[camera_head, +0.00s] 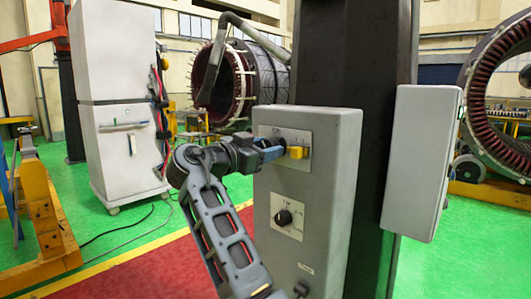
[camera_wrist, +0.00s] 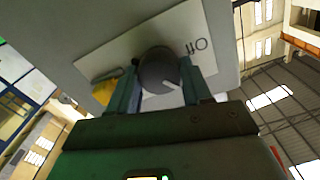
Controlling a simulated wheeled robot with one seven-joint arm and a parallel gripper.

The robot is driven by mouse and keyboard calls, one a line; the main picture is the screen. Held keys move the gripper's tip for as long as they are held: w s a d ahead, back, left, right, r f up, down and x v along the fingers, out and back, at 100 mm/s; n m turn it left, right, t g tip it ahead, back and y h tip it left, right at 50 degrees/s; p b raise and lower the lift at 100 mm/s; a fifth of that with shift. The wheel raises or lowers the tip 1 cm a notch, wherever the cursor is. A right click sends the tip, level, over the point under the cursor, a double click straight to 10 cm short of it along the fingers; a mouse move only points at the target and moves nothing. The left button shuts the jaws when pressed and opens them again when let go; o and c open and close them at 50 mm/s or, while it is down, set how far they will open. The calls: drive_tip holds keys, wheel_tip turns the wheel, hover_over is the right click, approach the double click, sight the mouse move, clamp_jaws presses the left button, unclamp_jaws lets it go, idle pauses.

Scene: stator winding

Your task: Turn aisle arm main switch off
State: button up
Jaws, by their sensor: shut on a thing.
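A grey switch box (camera_head: 335,200) stands on a dark column, with a pale plate (camera_head: 299,138) on its upper face. My gripper (camera_head: 279,152) reaches this plate from the left. In the wrist view, my gripper (camera_wrist: 163,85) is shut on a dark round knob (camera_wrist: 158,67), one finger on each side. A white pointer line shows on the knob's lower right. Lettering that looks like "Off" is on the plate (camera_wrist: 197,38) to the upper right. The knob is hidden by my fingers in the head view. A yellow piece (camera_head: 297,152) is beside the fingertips; it also shows in the wrist view (camera_wrist: 104,91).
A second black knob (camera_head: 283,217) sits on a lower plate of the box. A grey side box (camera_head: 420,160) hangs at the right of the dark column (camera_head: 352,60).

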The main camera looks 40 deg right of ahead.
drive_tip(key=n+p, duration=0.1)
drive_tip(key=n, duration=0.4)
drive_tip(key=shift+n, duration=0.3)
drive_tip(key=n+p, duration=0.2)
drive_tip(key=n, duration=0.2)
drive_tip(key=shift+w+n, duration=0.1)
drive_tip(key=shift+n, duration=0.3)
drive_tip(key=shift+n+p, duration=0.3)
drive_tip(key=o, duration=1.1)
drive_tip(key=shift+c, duration=0.2)
drive_tip(key=shift+a, duration=0.15)
drive_tip(key=a+b, duration=0.2)
drive_tip(key=a, duration=0.5)
drive_tip(key=shift+a, duration=0.3)
